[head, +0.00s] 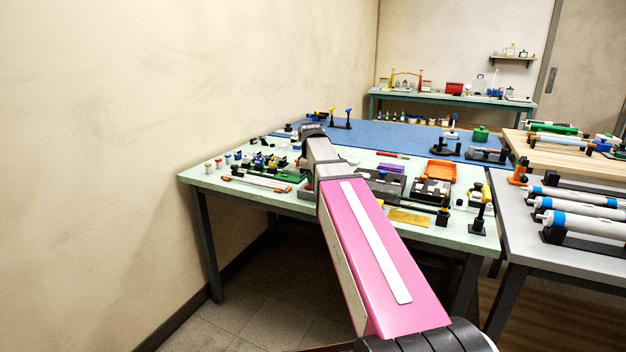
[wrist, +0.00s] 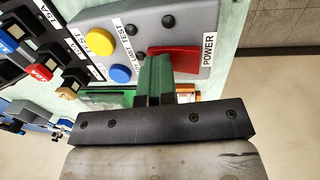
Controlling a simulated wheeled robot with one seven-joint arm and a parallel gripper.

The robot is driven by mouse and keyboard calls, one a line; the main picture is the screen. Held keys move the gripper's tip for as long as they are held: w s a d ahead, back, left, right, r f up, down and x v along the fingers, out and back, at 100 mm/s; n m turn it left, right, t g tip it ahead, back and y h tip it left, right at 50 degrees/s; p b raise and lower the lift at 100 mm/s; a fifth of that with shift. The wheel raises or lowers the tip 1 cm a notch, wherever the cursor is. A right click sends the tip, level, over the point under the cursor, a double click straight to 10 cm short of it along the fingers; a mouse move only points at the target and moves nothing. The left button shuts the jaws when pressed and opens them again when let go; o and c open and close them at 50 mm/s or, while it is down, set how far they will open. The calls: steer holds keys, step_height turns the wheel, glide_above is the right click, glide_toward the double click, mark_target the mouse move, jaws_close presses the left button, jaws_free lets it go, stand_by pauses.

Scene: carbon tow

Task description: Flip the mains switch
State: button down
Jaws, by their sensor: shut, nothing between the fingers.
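A red switch (wrist: 186,60) sits on a grey panel (wrist: 145,30), beside the word POWER; it is the only switch so labelled in the wrist view. My gripper (wrist: 158,62) is shut and empty, its dark green fingers pointing at the panel. The fingertips overlap the left part of the red switch in this view and hide some of it. I cannot tell whether they touch it, nor which way the switch is set. In the head view my arm reaches over the pale green bench (head: 250,192), and the fingertips cannot be made out.
A yellow button (wrist: 99,41), a blue button (wrist: 121,74) and black knobs lie on the panel near the fingers. Dark blocks with coloured ends stand at left. The bench holds many small items, including an orange tray (head: 441,170). Open floor lies in front of the bench.

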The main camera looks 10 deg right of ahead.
steer(key=shift+s, duration=0.15)
steer(key=shift+s+a+r, duration=0.15)
steer(key=shift+s+a, duration=0.3)
steer(key=shift+s, duration=0.05)
steer(key=shift+w+r, duration=0.2)
steer(key=shift+r, duration=0.4)
step_height(320, 180, up, 13)
steer(key=w+d, duration=0.1)
steer(key=shift+f, duration=0.15)
